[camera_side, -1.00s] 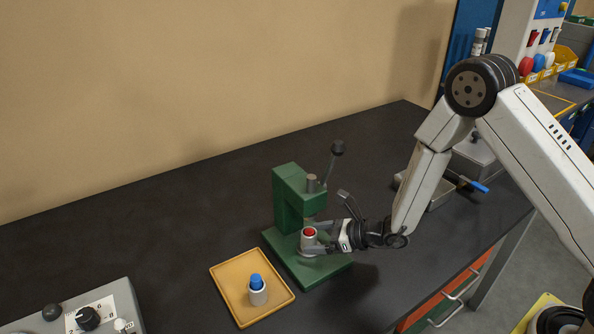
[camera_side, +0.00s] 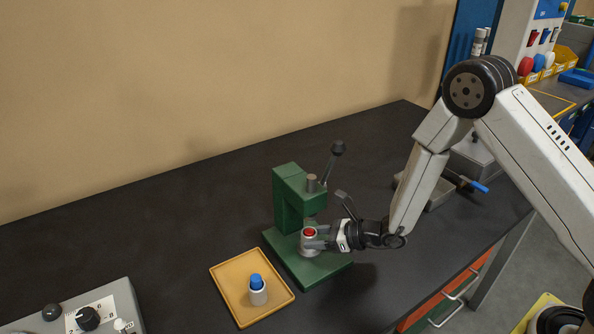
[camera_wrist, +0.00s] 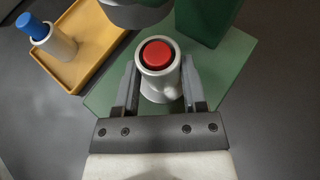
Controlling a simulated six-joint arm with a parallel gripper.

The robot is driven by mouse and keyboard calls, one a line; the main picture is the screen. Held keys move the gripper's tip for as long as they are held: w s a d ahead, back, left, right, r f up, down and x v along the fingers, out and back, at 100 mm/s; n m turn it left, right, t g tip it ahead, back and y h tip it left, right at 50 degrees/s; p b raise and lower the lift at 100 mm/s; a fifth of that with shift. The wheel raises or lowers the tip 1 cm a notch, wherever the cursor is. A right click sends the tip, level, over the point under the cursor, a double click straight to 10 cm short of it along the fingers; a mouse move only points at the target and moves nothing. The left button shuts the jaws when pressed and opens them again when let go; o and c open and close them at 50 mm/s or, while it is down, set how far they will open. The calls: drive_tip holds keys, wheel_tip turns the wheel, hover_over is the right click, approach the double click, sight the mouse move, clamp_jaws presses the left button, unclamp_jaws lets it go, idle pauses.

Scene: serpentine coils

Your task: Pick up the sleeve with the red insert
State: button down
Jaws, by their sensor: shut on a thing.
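The sleeve (camera_side: 309,242) is a pale grey cylinder with a red insert (camera_side: 310,231) in its top. It stands upright at the base of the green press (camera_side: 287,208). My gripper (camera_side: 320,236) reaches it from the right and is shut on it. In the wrist view the sleeve (camera_wrist: 160,88) sits between the two fingers of my gripper (camera_wrist: 160,95), with the red insert (camera_wrist: 157,52) facing up. Whether the sleeve touches the press base is hidden.
A yellow tray (camera_side: 232,296) holds a white sleeve (camera_side: 258,294) with a blue insert (camera_side: 256,281). The press lever (camera_side: 331,165) rises behind my gripper. A grey control box (camera_side: 110,300) stands at lower left.

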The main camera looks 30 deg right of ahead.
drive_tip(key=shift+r, duration=0.15)
drive_tip(key=shift+r, duration=1.05)
drive_tip(key=shift+s+d+r, duration=0.35)
drive_tip(key=shift+r, duration=0.25)
drive_tip(key=s+d, duration=0.3)
drive_tip(key=s, duration=0.1)
drive_tip(key=s+d, duration=0.8)
drive_tip(key=s, duration=0.1)
drive_tip(key=shift+s, duration=0.1)
drive_tip(key=shift+a, duration=0.2)
